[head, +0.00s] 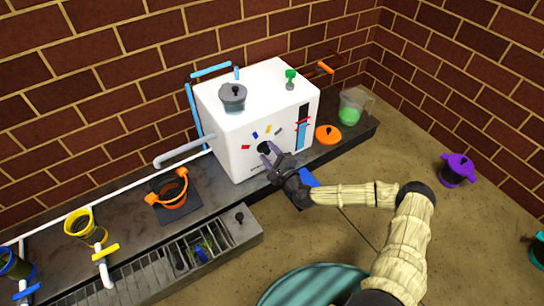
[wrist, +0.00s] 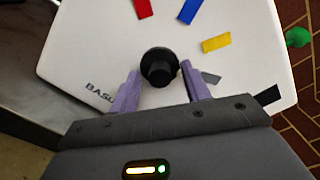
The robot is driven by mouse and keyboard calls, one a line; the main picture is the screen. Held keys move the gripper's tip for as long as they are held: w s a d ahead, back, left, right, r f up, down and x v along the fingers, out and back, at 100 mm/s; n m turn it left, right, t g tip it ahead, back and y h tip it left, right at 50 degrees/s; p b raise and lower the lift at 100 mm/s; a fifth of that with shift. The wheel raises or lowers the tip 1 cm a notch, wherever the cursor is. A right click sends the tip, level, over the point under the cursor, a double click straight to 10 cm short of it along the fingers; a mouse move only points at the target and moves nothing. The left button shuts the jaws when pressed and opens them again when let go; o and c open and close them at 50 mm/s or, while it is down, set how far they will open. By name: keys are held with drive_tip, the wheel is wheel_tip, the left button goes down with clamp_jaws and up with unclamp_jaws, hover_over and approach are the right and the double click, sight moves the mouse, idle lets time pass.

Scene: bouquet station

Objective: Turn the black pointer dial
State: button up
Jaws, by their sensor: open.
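The black pointer dial (wrist: 158,67) sits on the front face of a white box-shaped machine (head: 250,150). Coloured marks in red, blue, yellow, grey and black are spread around it on that face. In the head view the dial (head: 264,149) shows at the tips of my gripper (head: 268,155). In the wrist view my gripper (wrist: 160,85) is open, with one purple finger on each side of the dial. I see a gap between the dial and each finger. The dial's pointer direction is hard to tell.
A grey lidded pot (head: 233,97) and a green knob (head: 290,78) are on the machine's top. An orange lid (head: 328,134) and a jug of green liquid (head: 352,107) stand to its right. An orange-rimmed pot (head: 168,188) and a grated sink (head: 200,247) are to the left.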

drive_tip(key=v, duration=1.7)
drive_tip(key=shift+s+d, duration=0.2)
